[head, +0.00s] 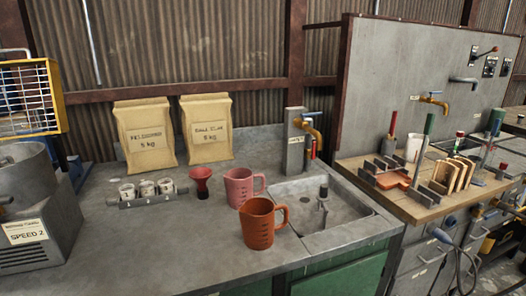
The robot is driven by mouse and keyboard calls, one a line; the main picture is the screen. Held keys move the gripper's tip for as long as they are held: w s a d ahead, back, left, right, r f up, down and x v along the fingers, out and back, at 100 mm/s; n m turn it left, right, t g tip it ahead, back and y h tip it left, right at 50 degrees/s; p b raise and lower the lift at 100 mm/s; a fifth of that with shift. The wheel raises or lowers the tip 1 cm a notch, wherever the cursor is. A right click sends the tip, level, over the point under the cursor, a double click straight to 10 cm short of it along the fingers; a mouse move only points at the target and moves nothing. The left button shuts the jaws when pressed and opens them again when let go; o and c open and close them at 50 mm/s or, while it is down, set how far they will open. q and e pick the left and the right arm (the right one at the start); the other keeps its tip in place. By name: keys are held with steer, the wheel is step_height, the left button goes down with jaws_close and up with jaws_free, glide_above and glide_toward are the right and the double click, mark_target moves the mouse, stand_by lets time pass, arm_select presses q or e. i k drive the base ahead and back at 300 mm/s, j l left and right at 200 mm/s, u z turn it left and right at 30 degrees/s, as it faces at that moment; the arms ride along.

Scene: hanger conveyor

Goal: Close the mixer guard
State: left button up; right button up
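The mixer (35,235) stands at the left edge, partly cut off by the frame. It has a grey metal bowl (22,175) and a grey base with a label reading "SPEED 2". A yellow-framed guard with white wire bars (28,92) stands upright above and behind the bowl, so it appears raised. Its left part is outside the picture. The bowl's top looks uncovered. Neither of my grippers is in view.
The grey counter (140,250) is clear at front. A sink (345,238) and a wooden bench (408,208) are to the right.

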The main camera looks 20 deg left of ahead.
mark_target(52, 67)
steer(key=k+j, duration=0.2)
steer(key=j, duration=0.2)
steer(key=k+j, duration=0.15)
steer(key=j, duration=0.25)
steer(key=k+j+z, duration=0.1)
steer(key=j, duration=0.3)
steer(key=k+j, duration=0.45)
steer(key=j, duration=0.3)
steer(key=k+j, duration=0.2)
steer(key=j, duration=0.15)
steer(key=k+j, duration=0.1)
steer(key=j, duration=0.35)
steer(key=k+j+z, duration=0.1)
steer(key=j, duration=1.15)
steer(key=i+j, duration=0.1)
steer(key=j, duration=0.3)
steer(key=i+j+z, duration=0.1)
steer(key=j, duration=0.35)
